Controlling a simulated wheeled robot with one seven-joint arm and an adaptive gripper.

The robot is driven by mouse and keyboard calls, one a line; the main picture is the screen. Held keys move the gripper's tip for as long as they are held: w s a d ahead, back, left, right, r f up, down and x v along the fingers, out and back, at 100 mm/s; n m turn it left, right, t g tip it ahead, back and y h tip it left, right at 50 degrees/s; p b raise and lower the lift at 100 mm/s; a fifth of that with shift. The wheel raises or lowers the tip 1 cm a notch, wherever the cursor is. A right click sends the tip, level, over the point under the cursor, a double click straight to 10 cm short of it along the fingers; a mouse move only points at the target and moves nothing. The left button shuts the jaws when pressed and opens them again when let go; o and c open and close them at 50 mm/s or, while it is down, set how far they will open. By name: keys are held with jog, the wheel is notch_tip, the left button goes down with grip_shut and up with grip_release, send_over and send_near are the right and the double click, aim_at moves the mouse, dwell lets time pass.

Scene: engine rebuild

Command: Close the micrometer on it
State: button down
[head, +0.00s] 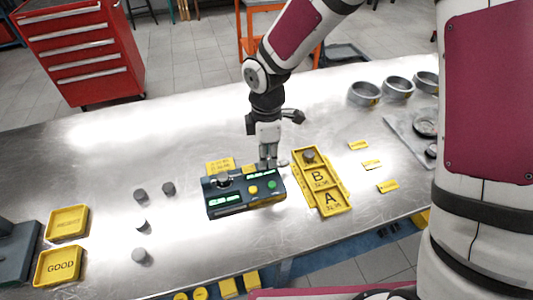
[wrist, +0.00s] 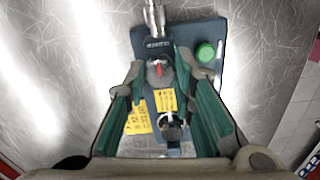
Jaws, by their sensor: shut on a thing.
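The micrometer stand is a dark box (head: 240,204) with green-lit displays, a yellow button and a green button, on the metal table in the head view. A small grey cylinder (head: 223,180) stands on its left part. My gripper (head: 268,162) reaches down at the box's back right edge. In the wrist view, my gripper (wrist: 161,72) has its green-padded fingers on both sides of a round grey micrometer knob (wrist: 158,72) with a red mark, and is shut on it. A silver rod (wrist: 153,14) lies beyond the knob. Finger contact is partly hidden in the head view.
Several loose cylinders (head: 138,255) stand to the left, near two yellow trays, one marked GOOD (head: 40,279). Metal rings (head: 365,101) stand at the back right.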

jog(key=c, duration=1.3)
grip_release()
jog(key=shift+c, duration=0.2)
jog(key=shift+r, duration=0.1)
notch_tip(320, 180, up, 12)
